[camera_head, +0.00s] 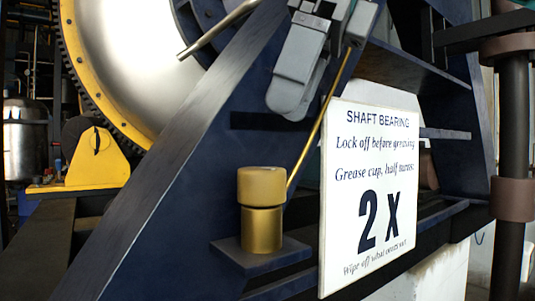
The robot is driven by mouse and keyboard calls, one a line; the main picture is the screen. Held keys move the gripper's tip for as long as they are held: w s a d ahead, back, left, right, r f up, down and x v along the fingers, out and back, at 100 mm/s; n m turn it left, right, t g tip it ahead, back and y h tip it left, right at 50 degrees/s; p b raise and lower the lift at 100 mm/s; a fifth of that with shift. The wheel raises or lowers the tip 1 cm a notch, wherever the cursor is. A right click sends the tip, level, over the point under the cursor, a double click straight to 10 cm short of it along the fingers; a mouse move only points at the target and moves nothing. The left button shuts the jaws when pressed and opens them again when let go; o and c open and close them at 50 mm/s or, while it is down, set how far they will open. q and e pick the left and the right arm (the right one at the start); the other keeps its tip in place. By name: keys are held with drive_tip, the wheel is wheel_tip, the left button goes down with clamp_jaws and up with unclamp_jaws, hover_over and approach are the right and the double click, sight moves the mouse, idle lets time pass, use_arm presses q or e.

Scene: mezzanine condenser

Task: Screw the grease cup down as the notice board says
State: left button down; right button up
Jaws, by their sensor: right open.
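The grease cup (262,187) is a brass cylinder with a wider, duller cap on top. It stands upright on a small dark blue shelf (258,257) at lower centre. The white notice board (340,230) stands to its right. It reads "SHAFT BEARING", "Lock off before greasing", "Grease cup, half turns: 2 x", and a last, small line that begins "Wipe off what". My right gripper (326,72) is grey and open at top centre. In the picture it is above and right of the cup, apart from it. My left gripper is not in view.
A thin brass pipe (322,122) slants from behind the cup up towards my right gripper. A dark blue sloping beam (178,150) fills the left of the cup. A yellow-rimmed wheel (85,75) is behind. A dark post (513,150) stands at right.

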sight(258, 169)
drive_tip(key=x, duration=0.7)
drive_tip(key=shift+c, duration=0.3)
drive_tip(key=c, duration=0.7)
drive_tip(key=shift+m, duration=0.3)
drive_tip(key=m+t, duration=0.1)
drive_tip(key=m, duration=0.1)
drive_tip(key=m+t+b, duration=0.1)
drive_tip(key=m, duration=0.1)
drive_tip(key=shift+s+a+m+h, duration=0.1)
drive_tip(key=shift+m+h, duration=0.2)
drive_tip(key=shift+h, duration=0.1)
drive_tip(key=m+h, duration=0.1)
drive_tip(key=m, duration=0.1)
drive_tip(key=m+t+b, duration=0.1)
drive_tip(key=m, duration=0.2)
drive_tip(key=shift+s+a+m+h, duration=0.1)
drive_tip(key=shift+a+m+h, duration=0.05)
drive_tip(key=shift+m+h, duration=0.2)
drive_tip(key=m+h, duration=0.1)
drive_tip(key=m, duration=0.1)
drive_tip(key=m+h, duration=0.1)
drive_tip(key=m, duration=0.2)
drive_tip(key=shift+a+t, duration=0.15)
drive_tip(key=shift+t, duration=0.15)
drive_tip(key=m+h+p, duration=0.1)
drive_tip(key=m+h, duration=0.1)
drive_tip(key=m, duration=0.4)
drive_tip(key=shift+a, duration=0.1)
